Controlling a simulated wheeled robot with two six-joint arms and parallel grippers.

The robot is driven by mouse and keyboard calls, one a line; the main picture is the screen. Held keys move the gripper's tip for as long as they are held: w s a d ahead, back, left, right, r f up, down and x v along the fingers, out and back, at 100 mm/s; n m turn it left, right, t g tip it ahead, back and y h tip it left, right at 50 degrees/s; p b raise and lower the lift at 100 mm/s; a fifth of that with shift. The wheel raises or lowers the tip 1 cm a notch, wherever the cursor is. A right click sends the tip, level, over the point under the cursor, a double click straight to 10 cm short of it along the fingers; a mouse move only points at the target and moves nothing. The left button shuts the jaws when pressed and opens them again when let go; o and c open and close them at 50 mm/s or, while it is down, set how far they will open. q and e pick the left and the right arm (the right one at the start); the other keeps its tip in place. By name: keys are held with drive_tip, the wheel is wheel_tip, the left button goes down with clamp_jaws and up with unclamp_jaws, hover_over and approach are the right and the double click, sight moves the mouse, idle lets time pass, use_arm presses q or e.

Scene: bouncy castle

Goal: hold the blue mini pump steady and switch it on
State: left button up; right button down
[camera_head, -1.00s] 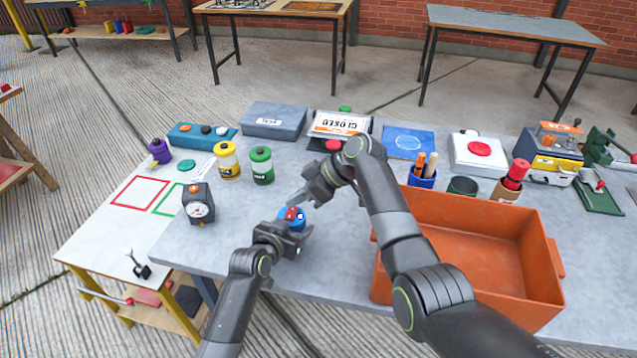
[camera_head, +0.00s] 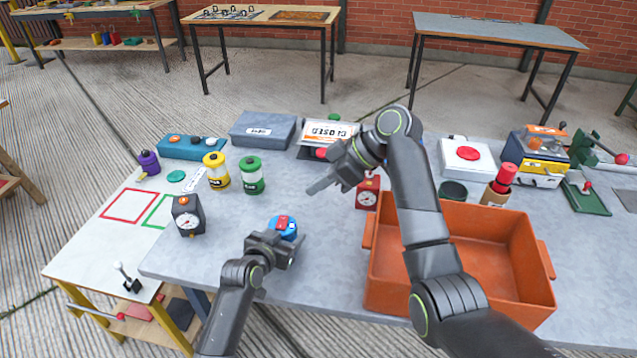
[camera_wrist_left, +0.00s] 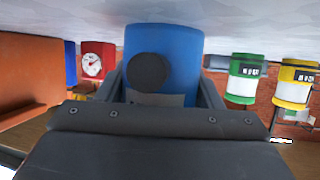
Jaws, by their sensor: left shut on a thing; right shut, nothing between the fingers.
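The blue mini pump (camera_head: 290,235) stands on the grey table near its front edge, with a red switch (camera_head: 282,222) on its top. My left gripper (camera_head: 287,248) is shut on the pump from the front and hides part of its side. In the left wrist view the blue pump body (camera_wrist_left: 180,50) sits between the fingers, with a round black part on its near side. My right gripper (camera_head: 314,188) is shut and empty, above and behind the pump to the right, apart from it. I cannot tell which way the switch is set.
An orange crate (camera_head: 385,290) stands to the right. A red gauge box (camera_head: 366,193) is behind it. A dark gauge box (camera_head: 188,216) stands to the left. Yellow (camera_head: 217,172) and green (camera_head: 251,176) containers stand behind the pump. The table between the dark gauge box and the pump is clear.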

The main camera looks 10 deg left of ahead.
use_arm(q)
drive_tip(key=o, duration=1.4)
